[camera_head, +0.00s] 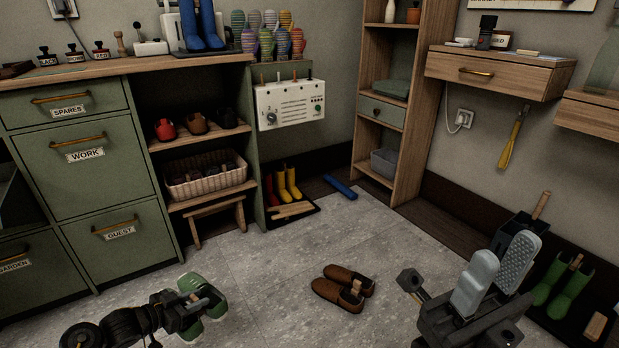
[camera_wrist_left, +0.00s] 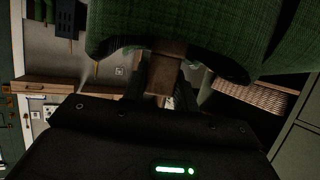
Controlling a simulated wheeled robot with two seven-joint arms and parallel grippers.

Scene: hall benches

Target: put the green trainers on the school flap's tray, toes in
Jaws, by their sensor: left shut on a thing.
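The green trainers (camera_head: 206,292) are held by my left gripper (camera_head: 188,309) above the floor at the lower left of the head view. In the left wrist view the green trainers (camera_wrist_left: 190,28) fill the top, and a brown block (camera_wrist_left: 163,70) joining them sits between the fingers of my left gripper (camera_wrist_left: 160,84). Their toes are hard to make out. My right gripper (camera_head: 497,272) is open and empty at the lower right, its two pale pads apart. No flap labelled school shows; the labels I can read are Spares, Work, Guest and Garden.
Brown slippers (camera_head: 343,286) lie on the floor between my arms. A green cabinet (camera_head: 85,175) stands at the left. Green boots (camera_head: 562,285) stand by the right wall. A tray with yellow and red boots (camera_head: 290,184) is at the back.

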